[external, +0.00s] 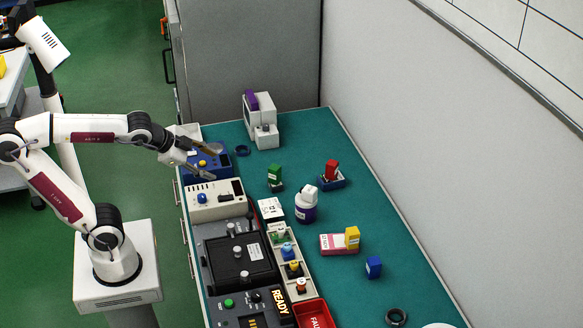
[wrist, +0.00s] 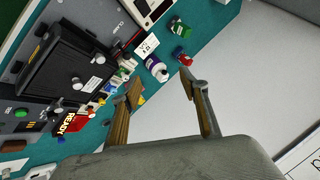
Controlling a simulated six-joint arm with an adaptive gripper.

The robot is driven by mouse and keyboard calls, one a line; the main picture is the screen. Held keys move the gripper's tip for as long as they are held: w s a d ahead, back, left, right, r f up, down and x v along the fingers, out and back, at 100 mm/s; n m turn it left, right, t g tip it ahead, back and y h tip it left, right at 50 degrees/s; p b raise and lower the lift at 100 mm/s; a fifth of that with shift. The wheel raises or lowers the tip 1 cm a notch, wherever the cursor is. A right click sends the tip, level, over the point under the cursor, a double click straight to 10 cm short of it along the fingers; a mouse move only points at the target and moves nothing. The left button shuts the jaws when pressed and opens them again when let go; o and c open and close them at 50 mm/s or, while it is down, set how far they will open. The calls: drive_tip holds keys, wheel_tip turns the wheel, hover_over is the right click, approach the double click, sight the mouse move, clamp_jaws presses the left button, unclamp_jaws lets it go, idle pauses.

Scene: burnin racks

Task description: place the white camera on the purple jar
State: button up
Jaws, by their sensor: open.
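The purple jar (external: 305,214), with a pale label, stands upright on the teal bench right of the white card box. A small white block that looks like the white camera (external: 310,192) sits on top of it. My gripper (external: 212,164) is open and empty, above the blue device at the bench's left edge, well left of the jar. Its two separated fingers also show in the wrist view (wrist: 160,76).
A green block (external: 274,173), a red block on a blue base (external: 332,181), a yellow block on a pink box (external: 336,244) and a blue block (external: 373,266) surround the jar. A white-and-purple machine (external: 262,125) stands at the back. The bench's right side is mostly clear.

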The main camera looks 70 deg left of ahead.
drive_tip(key=s+d+f+n+g+h, duration=0.2)
drive_tip(key=s+d+f+n, duration=0.3)
drive_tip(key=s, duration=0.6)
drive_tip(key=d, duration=0.2)
drive_tip(key=shift+s+d+g+h, duration=0.3)
drive_tip(key=shift+d+g+h, duration=0.1)
drive_tip(key=shift+f, duration=0.1)
